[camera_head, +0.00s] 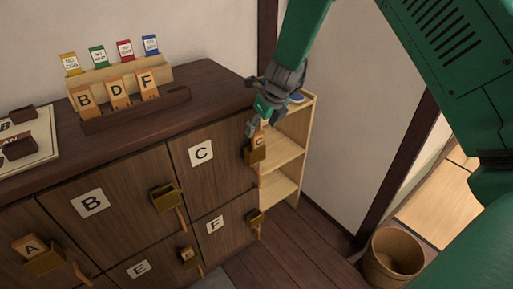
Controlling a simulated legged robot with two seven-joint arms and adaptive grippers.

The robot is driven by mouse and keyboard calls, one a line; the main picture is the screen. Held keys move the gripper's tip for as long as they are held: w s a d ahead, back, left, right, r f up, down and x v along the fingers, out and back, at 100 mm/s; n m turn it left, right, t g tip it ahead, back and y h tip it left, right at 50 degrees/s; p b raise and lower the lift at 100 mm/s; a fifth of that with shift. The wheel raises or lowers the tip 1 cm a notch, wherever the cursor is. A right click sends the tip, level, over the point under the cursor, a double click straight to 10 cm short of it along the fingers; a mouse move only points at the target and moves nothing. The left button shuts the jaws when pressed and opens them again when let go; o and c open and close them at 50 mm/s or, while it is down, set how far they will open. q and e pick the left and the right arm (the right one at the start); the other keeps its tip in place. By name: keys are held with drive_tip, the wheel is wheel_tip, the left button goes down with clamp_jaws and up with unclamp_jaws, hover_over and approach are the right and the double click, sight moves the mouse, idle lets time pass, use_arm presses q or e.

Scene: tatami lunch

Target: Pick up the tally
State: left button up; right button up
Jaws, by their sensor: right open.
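A wooden tally (260,139) marked with a letter, apparently C, stands upright in a small brown holder (254,155) at the right edge of the C door (214,155). My right gripper (258,123) is open and points down just above this tally. Its fingers overlap the tally's top in the view, so I cannot tell whether they touch it. Other tallies, B (84,98), D (117,88) and F (146,82), stand in a dark wooden rack (140,112) on the cabinet top. The A tally (32,247) sits in a holder at lower left. My left gripper is out of view.
Small coloured cards stand on a pale stepped block (120,75) behind the rack. A pale board (28,152) lies on the cabinet top at left. A light wooden shelf (283,160) stands right beside the cabinet. A round wooden bucket (392,258) stands on the floor at right.

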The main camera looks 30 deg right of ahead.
sight(258, 132)
drive_tip(key=b+x, duration=0.1)
drive_tip(key=x, duration=0.4)
drive_tip(key=shift+w+d+r, duration=0.1)
drive_tip(key=shift+d, duration=0.05)
drive_tip(key=shift+r, duration=0.1)
drive_tip(key=c, duration=1.2)
